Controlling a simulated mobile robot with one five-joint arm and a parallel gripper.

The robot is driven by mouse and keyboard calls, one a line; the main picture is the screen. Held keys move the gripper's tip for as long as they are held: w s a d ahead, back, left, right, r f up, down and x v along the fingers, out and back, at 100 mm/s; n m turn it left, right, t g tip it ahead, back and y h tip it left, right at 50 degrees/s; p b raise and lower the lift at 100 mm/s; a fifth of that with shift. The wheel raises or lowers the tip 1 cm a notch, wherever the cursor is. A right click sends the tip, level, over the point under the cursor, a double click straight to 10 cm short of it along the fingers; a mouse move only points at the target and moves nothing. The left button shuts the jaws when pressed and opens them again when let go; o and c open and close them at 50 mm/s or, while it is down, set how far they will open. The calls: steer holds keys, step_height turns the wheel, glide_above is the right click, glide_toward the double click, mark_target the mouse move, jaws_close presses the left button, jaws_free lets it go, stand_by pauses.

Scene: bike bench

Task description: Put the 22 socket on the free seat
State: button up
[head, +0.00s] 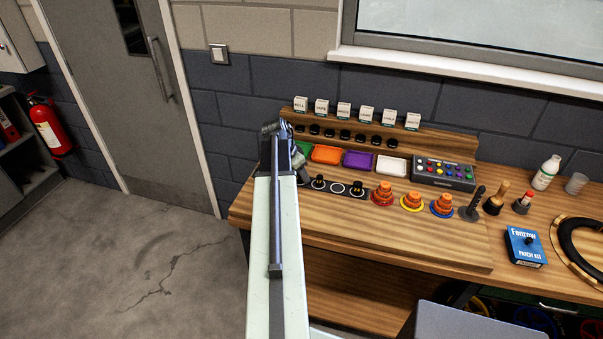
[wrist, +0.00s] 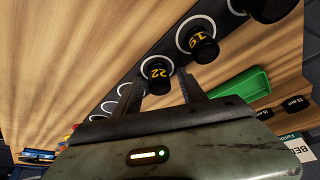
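The 22 socket (wrist: 157,75) is black with a yellow number. In the wrist view it appears upright on a ringed seat of the dark rail. My gripper (wrist: 160,88) is open, one finger on each side of this socket in the picture, with gaps showing; I cannot tell its height. The 19 socket (wrist: 200,42) stands beside it to the upper right. A larger black socket (wrist: 270,8) is at the top edge.
A green tray (wrist: 240,85) lies close to my right finger in the wrist view. Orange (head: 326,154), purple (head: 358,160) and white (head: 391,166) trays stand behind the rail. Stacked orange cones (head: 382,194) stand right of it.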

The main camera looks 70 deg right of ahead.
steer(key=shift+r, duration=0.1)
steer(key=shift+r+p, duration=0.3)
steer(key=shift+p, duration=0.1)
steer(key=p+v, duration=1)
steer(key=v, duration=0.1)
steer(key=shift+r+p, duration=0.3)
steer(key=shift+p, duration=0.05)
steer(key=shift+w+a, duration=0.15)
steer(key=w+a+f+n+t+y, duration=0.15)
steer(key=w+a+n, duration=0.95)
steer(key=w+a, duration=1.45)
steer(key=w+a+n+y, duration=0.2)
steer(key=a+n, duration=1.1)
steer(key=a, duration=2.4)
steer(key=shift+w+f+t, duration=0.2)
steer(key=shift+w+t, duration=0.15)
steer(key=shift+w, duration=0.1)
